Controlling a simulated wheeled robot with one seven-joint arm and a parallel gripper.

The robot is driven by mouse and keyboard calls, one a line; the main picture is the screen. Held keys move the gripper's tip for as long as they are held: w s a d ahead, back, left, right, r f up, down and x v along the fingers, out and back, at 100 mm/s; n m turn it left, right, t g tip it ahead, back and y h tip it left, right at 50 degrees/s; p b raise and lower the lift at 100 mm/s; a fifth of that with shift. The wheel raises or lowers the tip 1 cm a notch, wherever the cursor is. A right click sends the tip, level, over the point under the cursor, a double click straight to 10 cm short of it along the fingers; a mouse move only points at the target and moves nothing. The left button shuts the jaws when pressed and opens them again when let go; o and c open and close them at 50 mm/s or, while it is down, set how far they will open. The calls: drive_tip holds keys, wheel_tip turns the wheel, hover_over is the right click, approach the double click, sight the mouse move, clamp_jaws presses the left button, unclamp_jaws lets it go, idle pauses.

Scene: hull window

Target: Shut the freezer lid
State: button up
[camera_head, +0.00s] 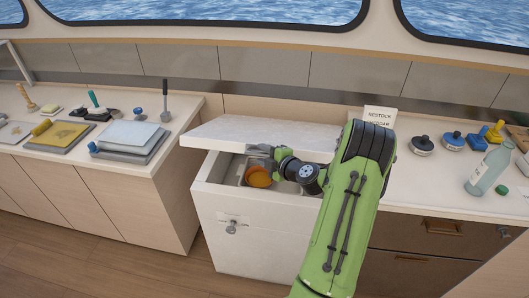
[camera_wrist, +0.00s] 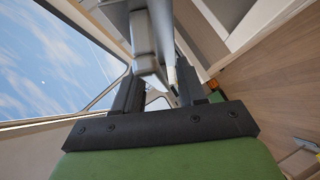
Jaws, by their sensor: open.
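The white freezer (camera_head: 255,233) stands between two counters. Its white lid (camera_head: 250,130) is raised partway, leaving a gap at the front through which the inside shows. My gripper (camera_head: 262,156) is at the lid's front edge, over the opening; I cannot tell whether it touches the lid. In the wrist view my gripper (camera_wrist: 158,80) has its dark fingers apart, with a grey bar-like shape between or beyond them that I cannot identify. An orange round thing (camera_head: 258,177) shows inside the freezer, just below my gripper.
A latch (camera_head: 232,226) is on the freezer's front. The left counter holds trays (camera_head: 130,140) and several tools. The right counter has a sign (camera_head: 380,115), a glass bottle (camera_head: 490,168) and several knobbed items (camera_head: 422,145). Wooden floor (camera_head: 60,265) is clear at front left.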

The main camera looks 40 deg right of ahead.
drive_tip(key=shift+c, duration=0.4)
clamp_jaws()
